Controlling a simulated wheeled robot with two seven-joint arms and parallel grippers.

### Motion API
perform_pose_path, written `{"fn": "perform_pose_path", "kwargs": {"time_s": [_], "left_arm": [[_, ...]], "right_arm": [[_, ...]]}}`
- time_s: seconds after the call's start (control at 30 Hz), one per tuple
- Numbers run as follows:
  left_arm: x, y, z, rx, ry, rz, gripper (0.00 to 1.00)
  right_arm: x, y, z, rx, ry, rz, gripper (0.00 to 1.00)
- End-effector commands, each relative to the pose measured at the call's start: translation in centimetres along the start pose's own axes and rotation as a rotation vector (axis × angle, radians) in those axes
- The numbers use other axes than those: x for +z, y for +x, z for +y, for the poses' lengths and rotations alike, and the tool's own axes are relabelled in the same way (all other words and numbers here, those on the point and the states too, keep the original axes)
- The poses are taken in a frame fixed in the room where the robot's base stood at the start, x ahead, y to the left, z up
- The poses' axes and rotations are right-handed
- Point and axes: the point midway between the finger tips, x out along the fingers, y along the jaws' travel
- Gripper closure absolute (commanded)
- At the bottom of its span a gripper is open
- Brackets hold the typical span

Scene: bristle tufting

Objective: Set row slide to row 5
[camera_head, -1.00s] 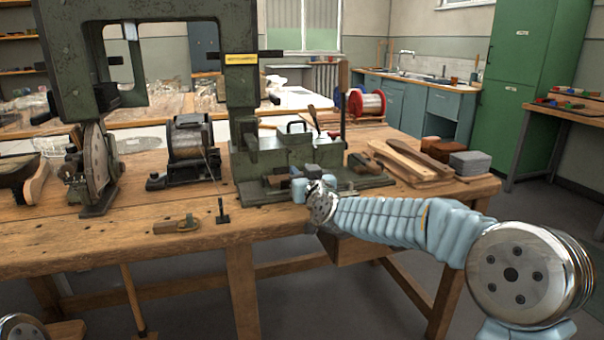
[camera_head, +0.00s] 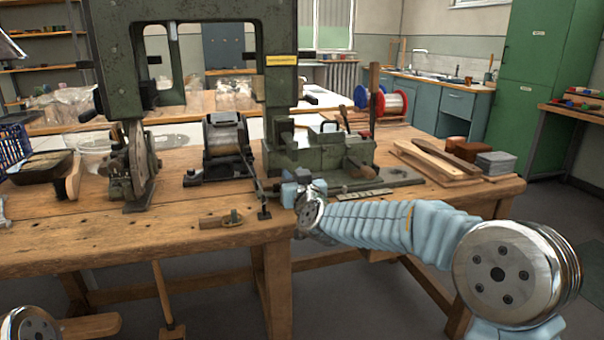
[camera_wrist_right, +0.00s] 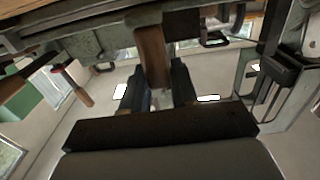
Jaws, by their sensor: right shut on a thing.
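The green tufting machine (camera_head: 322,150) stands on the wooden bench, with a block-shaped carriage and a long flat base. A light strip with dark marks (camera_head: 366,195) lies along the front of the base. I cannot read which row is set. My right gripper (camera_head: 304,182) is at the base's front left. In the right wrist view, its two dark fingers (camera_wrist_right: 155,84) are closed around a brown wooden piece (camera_wrist_right: 151,48), which runs up to the underside of the machine's metal. The wooden piece is hidden by the gripper in the head view. My left gripper is out of view.
A wire spool unit (camera_head: 225,140) stands left of the machine. A small black stand (camera_head: 264,205) and a wooden tool (camera_head: 222,219) lie near the bench's front edge. Wooden boards (camera_head: 440,163) and a grey block (camera_head: 496,162) are at the right. The left front bench is mostly clear.

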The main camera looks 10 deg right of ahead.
Motion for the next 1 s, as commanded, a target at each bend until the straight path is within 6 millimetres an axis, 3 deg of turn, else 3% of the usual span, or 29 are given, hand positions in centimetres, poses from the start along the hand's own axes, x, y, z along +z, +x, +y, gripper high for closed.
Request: {"fn": "perform_pose_path", "kwargs": {"time_s": [0.3, 0.33, 0.47, 0.77, 0.87, 1.0], "left_arm": [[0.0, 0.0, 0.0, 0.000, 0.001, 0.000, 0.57], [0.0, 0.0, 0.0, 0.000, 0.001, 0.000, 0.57], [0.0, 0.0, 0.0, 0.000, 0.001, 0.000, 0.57], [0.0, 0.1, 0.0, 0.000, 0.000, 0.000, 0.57], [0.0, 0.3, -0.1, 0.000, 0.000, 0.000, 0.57], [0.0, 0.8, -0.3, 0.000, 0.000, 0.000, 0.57]], "right_arm": [[0.0, -0.1, -0.6, -0.008, 0.001, 0.001, 1.00], [0.0, -0.1, -0.6, -0.009, 0.001, 0.001, 0.69], [-0.1, -0.1, -0.6, -0.008, 0.001, 0.001, 0.51], [0.0, -0.2, -0.4, -0.005, 0.001, 0.001, 0.51], [0.0, -1.2, -0.4, -0.005, 0.001, 0.001, 0.51], [0.0, -4.1, -0.3, -0.005, 0.002, 0.003, 0.51]]}}
